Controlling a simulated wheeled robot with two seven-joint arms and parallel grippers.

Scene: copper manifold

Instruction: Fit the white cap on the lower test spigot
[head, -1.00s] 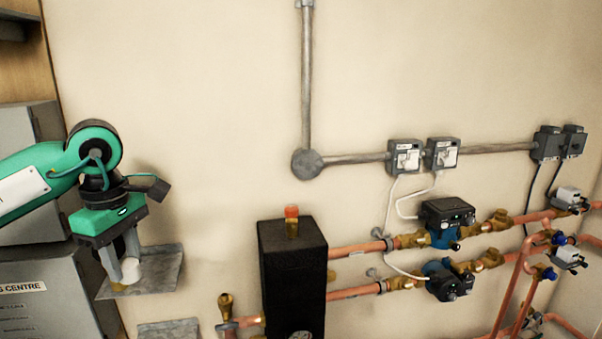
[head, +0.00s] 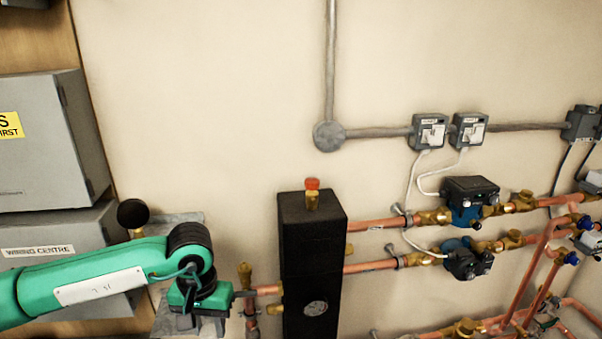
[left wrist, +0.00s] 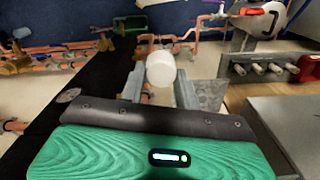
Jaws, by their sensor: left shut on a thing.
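My left gripper (head: 198,318) is low in the head view, left of the black vessel and pointing down; its fingertips are hard to see there. In the left wrist view, its two grey fingers are shut on the white cap (left wrist: 161,70), a short white cylinder. The cap is hidden in the head view. Behind the cap in the left wrist view is a copper pipe end or fitting (left wrist: 147,40); I cannot tell whether it is the lower test spigot or whether the cap touches it. My right gripper is not in view.
The black vessel (head: 312,250) stands just right of my left gripper. An upright brass fitting (head: 245,273) and copper pipe lie between them. A grey metal shelf (head: 185,217) is behind my arm. Grey cabinets (head: 45,140) stand at the left.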

